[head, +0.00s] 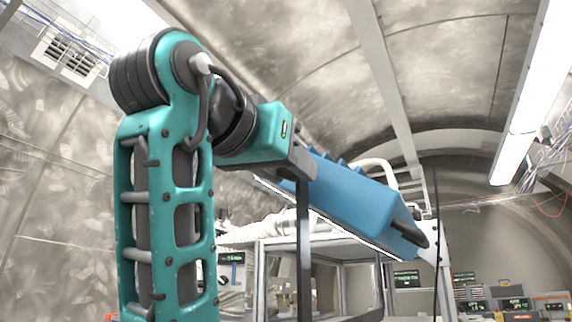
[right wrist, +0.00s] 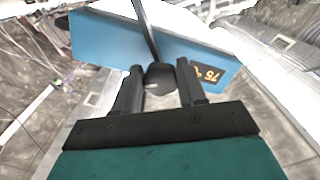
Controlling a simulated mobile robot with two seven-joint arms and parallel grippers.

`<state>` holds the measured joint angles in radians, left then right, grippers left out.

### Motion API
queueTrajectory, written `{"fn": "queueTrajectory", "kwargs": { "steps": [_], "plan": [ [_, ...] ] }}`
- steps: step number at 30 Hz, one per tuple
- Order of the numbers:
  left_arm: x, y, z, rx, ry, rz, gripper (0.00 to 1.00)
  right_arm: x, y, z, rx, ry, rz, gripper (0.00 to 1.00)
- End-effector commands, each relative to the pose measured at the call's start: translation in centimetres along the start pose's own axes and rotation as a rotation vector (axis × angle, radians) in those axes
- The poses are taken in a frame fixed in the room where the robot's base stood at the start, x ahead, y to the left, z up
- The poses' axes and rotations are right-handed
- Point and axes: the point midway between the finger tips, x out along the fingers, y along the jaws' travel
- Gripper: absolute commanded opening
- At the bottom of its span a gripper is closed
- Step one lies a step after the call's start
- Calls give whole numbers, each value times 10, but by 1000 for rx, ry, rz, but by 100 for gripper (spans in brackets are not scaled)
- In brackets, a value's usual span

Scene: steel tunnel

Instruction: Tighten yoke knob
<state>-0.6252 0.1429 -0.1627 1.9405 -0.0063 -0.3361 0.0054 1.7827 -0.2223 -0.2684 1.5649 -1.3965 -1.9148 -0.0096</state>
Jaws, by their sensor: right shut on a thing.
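A long blue box-shaped lamp housing (head: 355,195) hangs tilted at the centre right of the head view. It also spans the top of the right wrist view (right wrist: 105,42), with an orange "75" on a dark patch. A round black knob (right wrist: 159,78) sits in front of the blue housing, at the lower end of a thin dark bar (right wrist: 146,28). My right gripper (right wrist: 160,70) is shut on the knob, one dark finger on each side. In the head view my right gripper (head: 302,168) is at the housing's near end and the knob is hidden. My left gripper is not in view.
A dark upright post (head: 304,250) stands below the gripper. A white-framed glazed cabinet (head: 340,246) is behind it. A steel ceiling rib (head: 385,85) and a bright tube light (head: 520,110) are overhead. Cases and displays (head: 510,303) stand far right.

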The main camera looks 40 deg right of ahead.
Motion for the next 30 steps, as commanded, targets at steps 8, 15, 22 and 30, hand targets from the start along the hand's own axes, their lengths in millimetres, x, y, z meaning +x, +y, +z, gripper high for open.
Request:
{"fn": "queueTrajectory", "kwargs": {
  "steps": [8,15,22,30],
  "plan": [
    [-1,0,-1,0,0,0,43,0,-1,0,193,-2,-1,10],
    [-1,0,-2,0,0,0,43,0,-2,0,420,-3,-1,10],
    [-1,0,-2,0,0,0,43,0,-3,0,638,-3,0,10],
    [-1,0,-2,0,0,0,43,0,-4,-1,894,-2,0,10]
  ]
}}
